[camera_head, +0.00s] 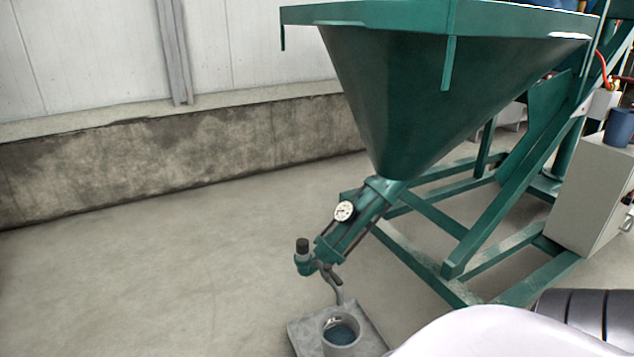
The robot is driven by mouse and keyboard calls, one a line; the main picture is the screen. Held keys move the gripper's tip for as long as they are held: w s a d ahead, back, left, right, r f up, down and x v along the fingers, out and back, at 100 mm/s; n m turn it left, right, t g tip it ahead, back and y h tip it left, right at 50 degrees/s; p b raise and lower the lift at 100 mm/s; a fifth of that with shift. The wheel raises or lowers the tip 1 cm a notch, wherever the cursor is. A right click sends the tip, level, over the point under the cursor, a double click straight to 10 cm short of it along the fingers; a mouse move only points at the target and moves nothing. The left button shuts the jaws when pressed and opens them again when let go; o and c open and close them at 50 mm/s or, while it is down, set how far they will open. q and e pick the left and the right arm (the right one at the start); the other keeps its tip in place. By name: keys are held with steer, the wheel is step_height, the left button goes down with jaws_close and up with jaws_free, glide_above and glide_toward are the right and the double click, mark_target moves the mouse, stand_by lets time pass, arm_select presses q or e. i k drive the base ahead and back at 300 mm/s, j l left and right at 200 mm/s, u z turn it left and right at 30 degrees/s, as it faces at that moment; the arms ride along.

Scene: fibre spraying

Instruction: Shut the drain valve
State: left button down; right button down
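A dark lever-like handle (329,274) sits at the lower end of the green pump body (355,225) under the hopper; it seems to belong to the drain valve. A bent grey outlet pipe (339,293) runs down from it toward a grey cup (341,340) holding dark bluish liquid. The handle is small here, and I cannot tell whether the valve is open or shut. Neither of my grippers shows in the head view.
A large green hopper (425,95) stands over a green frame (460,262). A round gauge (344,211) and a black-capped fitting (302,247) are on the pump. A grey cabinet (592,195) stands at right. The floor (150,280) at left is clear.

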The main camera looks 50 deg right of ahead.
mark_target(327, 267)
steer(key=i+j+z, duration=0.15)
steer(key=z, duration=0.35)
steer(key=i+j+z, duration=0.15)
steer(key=z, duration=0.3)
steer(key=i+j+z, duration=0.1)
steer(key=j+z, duration=0.55)
steer(key=z, duration=0.3)
steer(key=i+j+z, duration=0.1)
steer(key=j+z, duration=0.35)
steer(key=j, duration=0.2)
steer(key=i+l, duration=0.75)
steer(key=l, duration=0.15)
